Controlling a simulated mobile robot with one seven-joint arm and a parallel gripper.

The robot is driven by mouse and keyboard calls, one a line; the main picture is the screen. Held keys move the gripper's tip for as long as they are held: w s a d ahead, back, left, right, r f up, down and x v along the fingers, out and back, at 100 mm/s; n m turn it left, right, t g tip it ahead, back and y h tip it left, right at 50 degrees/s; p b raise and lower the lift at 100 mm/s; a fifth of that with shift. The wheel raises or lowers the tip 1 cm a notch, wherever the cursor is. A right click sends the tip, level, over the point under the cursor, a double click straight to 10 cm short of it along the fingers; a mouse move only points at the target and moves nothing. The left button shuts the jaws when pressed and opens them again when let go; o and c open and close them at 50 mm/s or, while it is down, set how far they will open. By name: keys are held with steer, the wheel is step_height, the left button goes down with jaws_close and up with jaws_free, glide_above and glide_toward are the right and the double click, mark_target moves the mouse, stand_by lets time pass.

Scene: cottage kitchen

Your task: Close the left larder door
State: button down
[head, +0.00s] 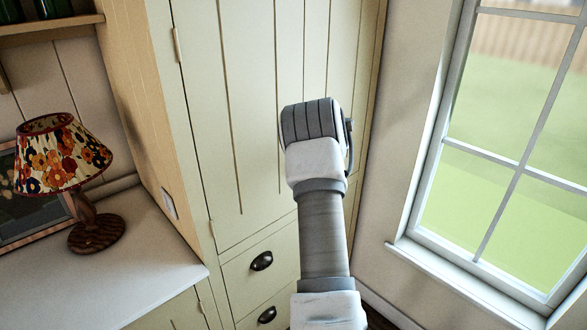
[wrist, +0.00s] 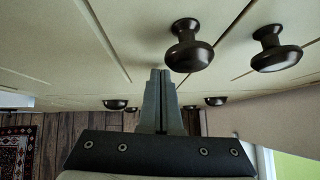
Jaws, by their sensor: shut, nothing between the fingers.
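The left larder door (head: 215,90) is a tall cream panelled door, hinged on its left side. It looks flush or nearly flush with the cabinet front; a small gap cannot be ruled out. In the wrist view the left larder door (wrist: 55,45) fills the upper left, with a dark round knob (wrist: 190,50) near its free edge. My gripper (wrist: 160,73) is shut and empty, its fingertips close to the door just left of that knob. Whether they touch it is unclear. In the head view my arm hides the fingers and the knobs.
The right larder door (head: 342,60) has its own dark knob (wrist: 275,50). Drawers with cup handles (head: 262,261) sit below. A lamp (head: 65,160) stands on the counter (head: 130,255) at left. A window (head: 500,150) is at right.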

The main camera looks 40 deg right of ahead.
steer(key=shift+w+r, duration=0.1)
steer(key=shift+w, duration=0.25)
steer(key=shift+w+a+r, duration=0.2)
steer(key=shift+w+r, duration=0.05)
steer(key=shift+w, duration=0.05)
stand_by(0.3)
steer(key=shift+s+f, duration=0.1)
steer(key=shift+s, duration=0.05)
